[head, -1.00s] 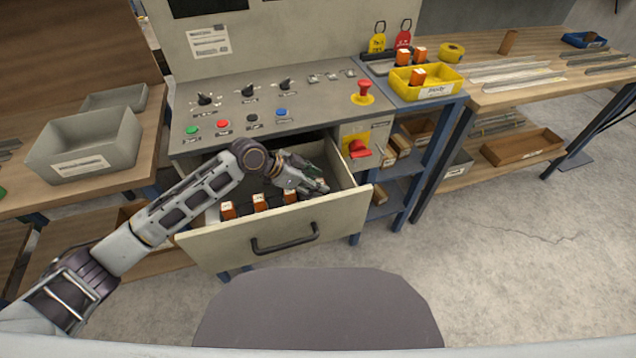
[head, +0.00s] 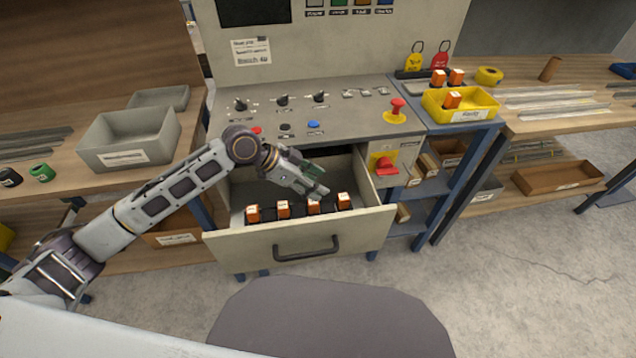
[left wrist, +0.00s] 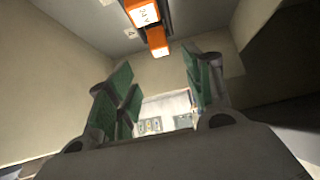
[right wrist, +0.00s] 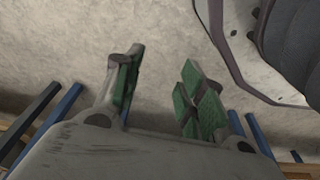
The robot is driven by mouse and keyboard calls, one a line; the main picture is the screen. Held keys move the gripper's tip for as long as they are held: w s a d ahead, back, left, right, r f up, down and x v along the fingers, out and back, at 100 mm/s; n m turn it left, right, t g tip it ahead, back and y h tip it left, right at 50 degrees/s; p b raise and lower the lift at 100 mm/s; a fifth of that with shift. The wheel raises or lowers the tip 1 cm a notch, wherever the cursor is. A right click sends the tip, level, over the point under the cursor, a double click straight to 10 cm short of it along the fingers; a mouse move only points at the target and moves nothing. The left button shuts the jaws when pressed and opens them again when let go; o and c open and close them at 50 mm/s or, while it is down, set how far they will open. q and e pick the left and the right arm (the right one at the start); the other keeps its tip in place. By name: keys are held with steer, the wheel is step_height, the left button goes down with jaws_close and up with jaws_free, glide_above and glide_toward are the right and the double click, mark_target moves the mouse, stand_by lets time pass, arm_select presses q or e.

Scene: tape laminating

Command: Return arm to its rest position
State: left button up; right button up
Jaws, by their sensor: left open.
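My left arm reaches in from the left in the head view, and its gripper (head: 312,190) is over the open drawer (head: 375,224) of the grey control cabinet. Several orange blocks stand in a row behind the drawer front, among them one at the right end (head: 344,201). The left wrist view shows the green-padded fingers (left wrist: 155,70) apart with nothing between them. Two orange blocks (left wrist: 158,42) lie beyond the fingertips there. My right gripper (right wrist: 160,75) is open and empty above a bare grey floor in the right wrist view. It is out of the head view.
The control panel (head: 355,118) with knobs, buttons and a red emergency stop (head: 397,108) is above the drawer. A yellow bin (head: 478,112) with orange blocks stands to its right. A grey bin (head: 125,140) is on the left bench. Floor is clear at right.

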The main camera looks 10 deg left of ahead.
steer(key=shift+s, duration=0.3)
arm_select(q)
steer(key=shift+r+p, duration=0.9)
steer(key=shift+r, duration=0.05)
step_height(320, 180, up, 20)
steer(key=p, duration=2)
arm_select(e)
steer(key=s+d+r, duration=0.2)
steer(key=s, duration=0.8)
steer(key=s+d+r+g, duration=0.1)
steer(key=s+d+r, duration=0.1)
steer(key=s, duration=0.8)
steer(key=shift+s+d+r, duration=0.15)
steer(key=shift+s+d, duration=0.1)
steer(key=shift+s, duration=0.05)
arm_select(q)
steer(key=shift+r, duration=0.15)
arm_select(e)
steer(key=shift+s, duration=0.1)
